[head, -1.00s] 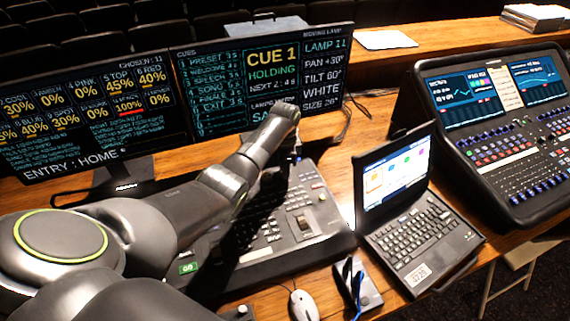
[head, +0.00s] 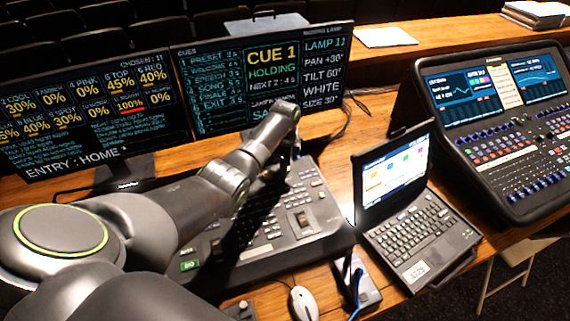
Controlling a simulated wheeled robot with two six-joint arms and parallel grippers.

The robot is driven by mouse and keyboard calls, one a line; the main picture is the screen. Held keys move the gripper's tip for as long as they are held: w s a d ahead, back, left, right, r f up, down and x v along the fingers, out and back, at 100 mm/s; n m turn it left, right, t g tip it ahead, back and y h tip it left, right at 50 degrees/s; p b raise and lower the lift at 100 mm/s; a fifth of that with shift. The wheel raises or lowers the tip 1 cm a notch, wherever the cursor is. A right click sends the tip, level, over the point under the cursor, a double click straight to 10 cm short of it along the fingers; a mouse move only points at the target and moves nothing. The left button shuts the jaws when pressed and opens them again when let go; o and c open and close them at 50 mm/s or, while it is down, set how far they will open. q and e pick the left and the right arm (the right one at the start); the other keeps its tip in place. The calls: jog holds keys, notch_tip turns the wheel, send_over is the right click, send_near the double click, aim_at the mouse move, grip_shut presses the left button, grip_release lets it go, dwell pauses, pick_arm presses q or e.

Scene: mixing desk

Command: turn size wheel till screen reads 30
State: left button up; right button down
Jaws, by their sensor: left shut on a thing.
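The right screen (head: 310,70) shows a lamp column reading LAMP 11, PAN +30°, TILT 60°, WHITE and what looks like SIZE 30°. Beside it stand CUE 1 and HOLDING. The lighting desk (head: 285,232) lies below the screens. My left arm reaches over it from the left. My left gripper (head: 296,150) points down at the desk's far edge, below the right screen. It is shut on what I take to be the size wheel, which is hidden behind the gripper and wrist. My right gripper is out of view.
A laptop (head: 415,225) stands open right of the desk, and a sound mixer (head: 500,135) stands farther right. A mouse (head: 303,303) and a small box with a blue cable (head: 357,285) lie in front. The left screen (head: 85,110) stands behind my arm.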

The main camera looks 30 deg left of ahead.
pick_arm(q)
jog(key=o, duration=1)
jog(key=shift+r, duration=0.15)
jog(key=shift+r+p, duration=0.45)
jog(key=shift+r, duration=8.2)
jog(key=shift+f, duration=0.15)
